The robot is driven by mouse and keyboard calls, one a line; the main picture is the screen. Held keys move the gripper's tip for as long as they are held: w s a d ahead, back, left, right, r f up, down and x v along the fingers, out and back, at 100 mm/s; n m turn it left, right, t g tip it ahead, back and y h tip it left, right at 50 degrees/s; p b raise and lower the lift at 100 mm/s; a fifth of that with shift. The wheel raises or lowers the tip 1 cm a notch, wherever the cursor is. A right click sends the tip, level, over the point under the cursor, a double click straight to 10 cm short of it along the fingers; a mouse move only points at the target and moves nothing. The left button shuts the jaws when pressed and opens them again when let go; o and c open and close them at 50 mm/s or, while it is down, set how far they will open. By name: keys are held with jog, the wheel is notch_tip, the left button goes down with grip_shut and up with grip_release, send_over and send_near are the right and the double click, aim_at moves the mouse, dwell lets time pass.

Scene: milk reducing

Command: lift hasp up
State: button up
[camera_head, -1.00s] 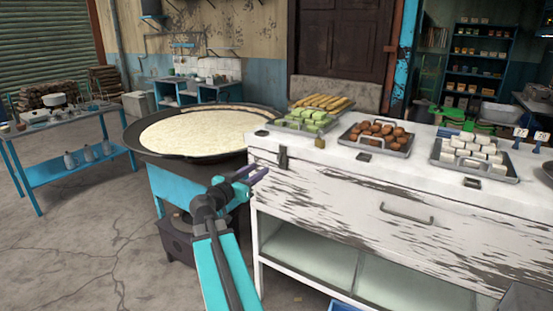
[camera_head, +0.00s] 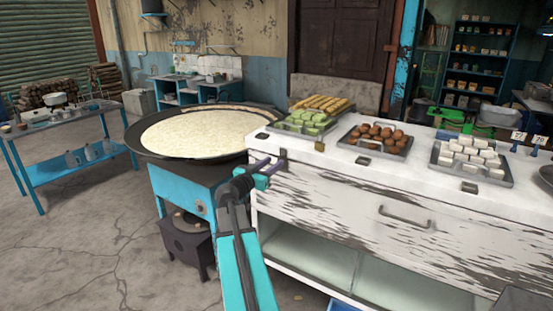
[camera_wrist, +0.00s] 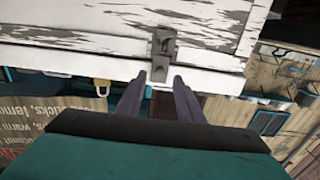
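The hasp is a small dark metal latch (camera_head: 283,155) on the white, worn counter front, near its left end. It also shows in the wrist view as a worn metal piece (camera_wrist: 163,52) at the counter's edge. My gripper (camera_head: 272,166) is close to the hasp in the head view. In the wrist view its two dark fingers (camera_wrist: 160,78) are apart, with the hasp's end just beyond the gap between their tips. Nothing is held, and I cannot tell whether a finger touches the hasp.
A brass padlock (camera_head: 320,146) sits on the counter top (camera_head: 325,160) near its front edge. Trays of brown balls (camera_head: 376,147) and white cubes (camera_head: 473,163) stand on the counter. A wide pan of milk (camera_head: 198,132) is just left of it. A drawer handle (camera_head: 405,217) sticks out farther right.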

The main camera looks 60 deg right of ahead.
aim_at(280, 158)
jog(key=shift+d+p, duration=0.55)
jog(key=shift+d, duration=1.55)
